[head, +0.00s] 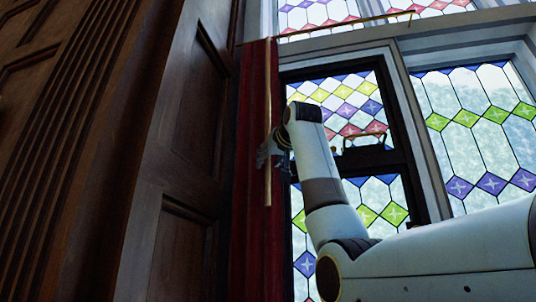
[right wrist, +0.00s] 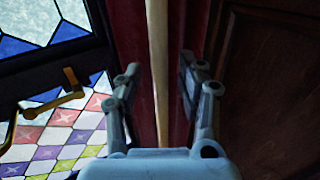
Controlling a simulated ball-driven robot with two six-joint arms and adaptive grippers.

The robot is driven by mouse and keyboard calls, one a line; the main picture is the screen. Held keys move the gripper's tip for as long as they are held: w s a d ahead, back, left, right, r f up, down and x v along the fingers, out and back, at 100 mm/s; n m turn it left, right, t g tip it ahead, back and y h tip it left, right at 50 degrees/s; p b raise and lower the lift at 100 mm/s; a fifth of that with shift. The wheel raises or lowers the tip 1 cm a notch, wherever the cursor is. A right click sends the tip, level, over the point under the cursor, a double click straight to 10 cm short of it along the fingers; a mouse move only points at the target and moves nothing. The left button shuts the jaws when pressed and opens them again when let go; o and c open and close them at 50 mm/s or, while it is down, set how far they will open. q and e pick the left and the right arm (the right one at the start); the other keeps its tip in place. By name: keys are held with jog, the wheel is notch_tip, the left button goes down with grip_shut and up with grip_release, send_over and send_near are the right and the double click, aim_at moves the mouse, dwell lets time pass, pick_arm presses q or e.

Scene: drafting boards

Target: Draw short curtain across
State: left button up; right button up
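A dark red curtain (head: 253,220) hangs bunched in a narrow strip at the left side of the window. A pale wooden or brass wand (head: 268,90) hangs upright in front of it from near the curtain rod (head: 345,27). My right gripper (head: 266,158) is at the wand's lower part. In the right wrist view the wand (right wrist: 157,50) runs between the open fingers of the gripper (right wrist: 163,78), with gaps on both sides. The curtain (right wrist: 130,35) shows behind. My left gripper is not in view.
Dark wood panelling (head: 185,140) stands close left of the curtain. A stained-glass window (head: 345,95) with a dark frame and a brass handle (head: 365,138) lies to the right. My right arm crosses in front of the window.

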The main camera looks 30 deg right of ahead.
jog(key=shift+x, duration=0.8)
grip_shut()
jog(key=shift+d+f, duration=0.1)
jog(key=shift+f, duration=0.05)
